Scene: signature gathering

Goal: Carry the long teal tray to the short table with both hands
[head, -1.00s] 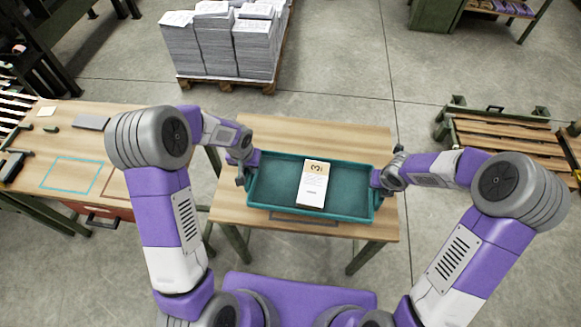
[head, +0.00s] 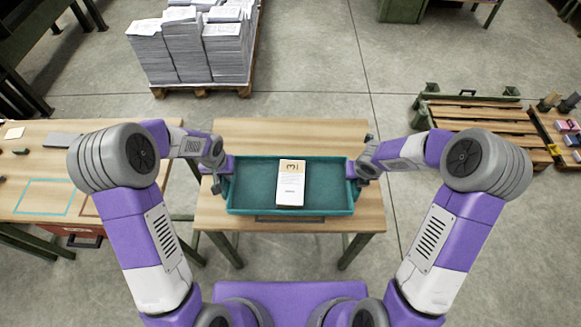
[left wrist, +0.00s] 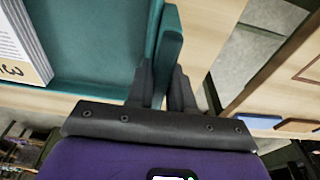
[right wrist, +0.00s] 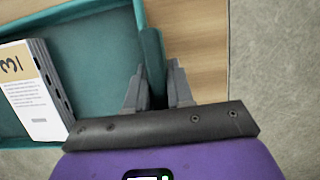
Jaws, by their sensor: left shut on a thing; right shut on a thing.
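The long teal tray (head: 325,190) is level over the short wooden table (head: 290,135) in the head view; whether it touches the top I cannot tell. A white-and-tan printed stack marked 3 (head: 290,184) lies in its middle. My left gripper (head: 225,176) is shut on the tray's left end wall; in the left wrist view its fingers (left wrist: 165,88) straddle the teal wall. My right gripper (head: 358,172) is shut on the right end wall; in the right wrist view its fingers (right wrist: 157,85) pinch it. The stack also shows in the right wrist view (right wrist: 30,90).
A workbench (head: 100,135) with a teal outlined square stands at left. Tall paper stacks on a pallet (head: 200,50) stand behind. A slatted wooden pallet (head: 480,130) is at right. Bare floor lies between them.

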